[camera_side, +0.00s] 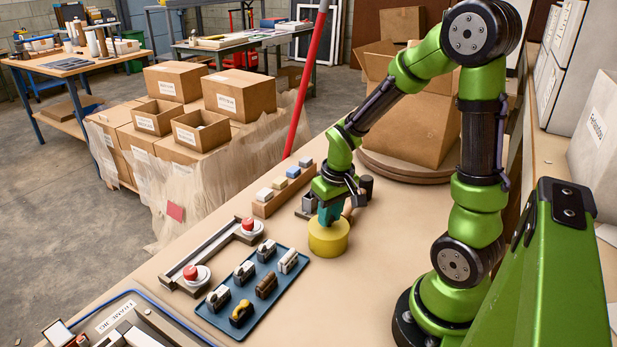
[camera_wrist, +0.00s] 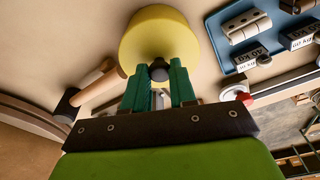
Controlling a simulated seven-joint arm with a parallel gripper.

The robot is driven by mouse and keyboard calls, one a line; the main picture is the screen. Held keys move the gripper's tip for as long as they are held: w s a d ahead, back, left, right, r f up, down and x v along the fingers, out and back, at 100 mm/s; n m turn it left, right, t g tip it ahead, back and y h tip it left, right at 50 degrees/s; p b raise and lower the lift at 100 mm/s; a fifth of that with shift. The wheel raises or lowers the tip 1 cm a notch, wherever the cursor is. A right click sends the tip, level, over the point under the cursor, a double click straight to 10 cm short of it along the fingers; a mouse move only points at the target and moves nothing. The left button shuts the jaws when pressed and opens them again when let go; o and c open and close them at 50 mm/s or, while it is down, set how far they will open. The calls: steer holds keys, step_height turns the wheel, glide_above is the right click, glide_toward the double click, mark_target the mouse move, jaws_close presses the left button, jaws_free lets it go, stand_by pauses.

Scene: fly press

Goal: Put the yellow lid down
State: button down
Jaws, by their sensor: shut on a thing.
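The yellow lid (camera_side: 328,238) is a thick round disc, held level at or just above the tabletop, right of the blue tray. I cannot tell whether its underside touches the table. In the wrist view the lid (camera_wrist: 150,35) has a dark knob (camera_wrist: 159,71) on its near side. My gripper (camera_side: 331,212) is over the lid, pointing down. In the wrist view the teal fingers of my gripper (camera_wrist: 159,82) are closed on the knob from both sides. The lid's underside is hidden.
The blue tray (camera_side: 230,325) holds several small metal parts. A bar with two red buttons (camera_side: 192,272) lies left of it. A wooden block rack (camera_side: 266,208) stands behind the lid, and a dark-ended cylinder (camera_wrist: 68,104) is close to my gripper. Bare table (camera_side: 330,300) lies in front.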

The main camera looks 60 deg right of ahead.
steer(key=r, duration=0.8)
steer(key=shift+w+a+r, duration=0.25)
steer(key=shift+w, duration=0.05)
steer(key=w+f, duration=0.6)
steer(key=w, duration=0.1)
steer(key=w+f, duration=0.3)
steer(key=shift+w+a, duration=0.1)
steer(key=shift+w, duration=0.15)
steer(key=shift+f, duration=2.15)
steer(key=shift+f, duration=0.15)
steer(key=c, duration=0.9)
jaws_free()
